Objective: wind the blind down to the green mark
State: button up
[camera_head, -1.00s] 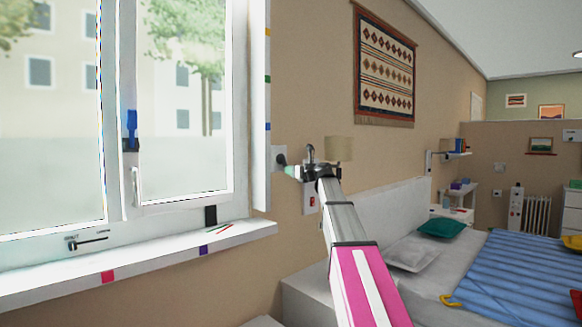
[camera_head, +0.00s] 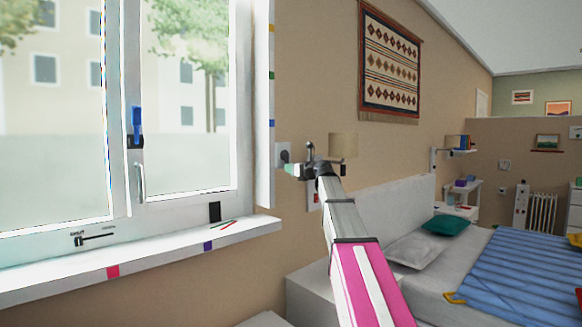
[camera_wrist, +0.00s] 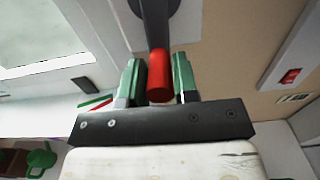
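The winder on the wall is a pale plate with a dark disc (camera_head: 284,155), right of the window. In the wrist view its red knob (camera_wrist: 160,77) points towards me from a dark arm. My gripper (camera_head: 291,168) is at the winder; in the wrist view its green fingers (camera_wrist: 158,80) stand on either side of the red knob, with a thin gap at the left. Contact at the right finger is unclear. The green mark (camera_head: 271,75) is on the white strip beside the window, between a yellow and a blue mark. No blind fabric shows across the visible glass.
The white sill (camera_head: 180,250) with pink and purple marks juts out below the window. A red switch (camera_wrist: 290,76) is on the wall right of the winder. A lamp (camera_head: 343,147) and the bed (camera_head: 500,270) are further right.

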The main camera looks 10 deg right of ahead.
aim_at(285, 160)
jog(key=shift+s+a+r, duration=0.2)
jog(key=shift+s+a, duration=0.3)
jog(key=shift+a, duration=0.15)
jog(key=shift+s+a+r, duration=0.45)
jog(key=shift+a+r, duration=0.1)
jog(key=shift+a, duration=0.05)
jog(key=shift+a+r, duration=0.1)
jog(key=shift+s+a+r, duration=0.2)
jog(key=shift+r, duration=0.2)
jog(key=shift+s+a+r, duration=0.15)
jog(key=shift+a+r, duration=0.05)
jog(key=shift+r, duration=0.2)
jog(key=shift+r, duration=0.1)
